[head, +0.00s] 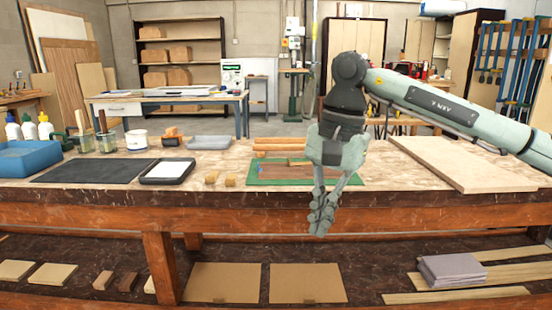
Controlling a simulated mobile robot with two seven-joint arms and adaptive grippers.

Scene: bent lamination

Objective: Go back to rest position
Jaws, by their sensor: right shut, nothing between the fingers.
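My right gripper (319,222) hangs pointing down in front of the workbench's front edge, right of the picture's middle. Its fingers are together and hold nothing. My right arm comes in from the right, above the bench top. The workbench (225,191) spans the view. A green mat (260,181) with brown pieces on it lies behind the gripper, partly hidden by it. My left gripper is not in the head view.
A pale board (460,165) lies on the bench at right. At left are a black mat (90,171), a tray with a white pad (167,171), a blue bin (30,160), jars and bottles. Two small wooden blocks (230,180) lie near the front edge.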

